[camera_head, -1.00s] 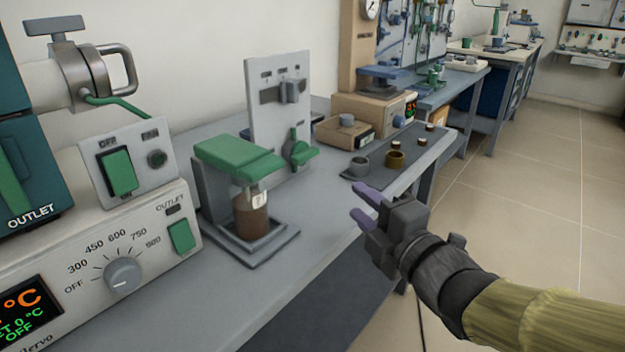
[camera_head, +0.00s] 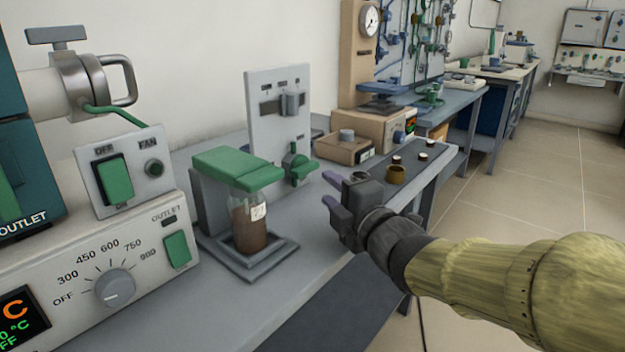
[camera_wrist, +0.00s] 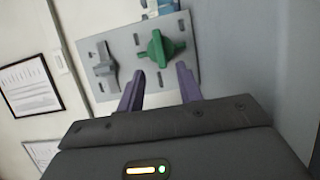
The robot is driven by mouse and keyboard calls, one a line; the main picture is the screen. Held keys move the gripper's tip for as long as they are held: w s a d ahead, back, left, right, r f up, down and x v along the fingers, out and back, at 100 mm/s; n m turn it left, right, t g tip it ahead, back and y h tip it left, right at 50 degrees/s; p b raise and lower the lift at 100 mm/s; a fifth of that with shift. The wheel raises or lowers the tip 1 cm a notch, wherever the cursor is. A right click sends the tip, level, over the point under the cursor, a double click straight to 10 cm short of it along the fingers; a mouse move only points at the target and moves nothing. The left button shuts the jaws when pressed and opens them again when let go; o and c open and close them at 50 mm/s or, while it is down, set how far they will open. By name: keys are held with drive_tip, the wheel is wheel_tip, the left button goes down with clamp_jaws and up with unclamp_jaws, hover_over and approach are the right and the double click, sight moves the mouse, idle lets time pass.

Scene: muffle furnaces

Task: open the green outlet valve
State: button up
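A grey handle (camera_head: 291,103) sits above the green one on the panel. The green-topped stand (camera_head: 238,168) with a brown-filled jar (camera_head: 247,230) stands to the left. A dark tray (camera_head: 425,150) with small cups lies behind my gripper.

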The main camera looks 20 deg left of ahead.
sight(308, 171)
drive_tip(key=b+x, duration=0.1)
drive_tip(key=x, duration=0.7)
drive_tip(key=shift+f, duration=0.1)
clamp_jaws()
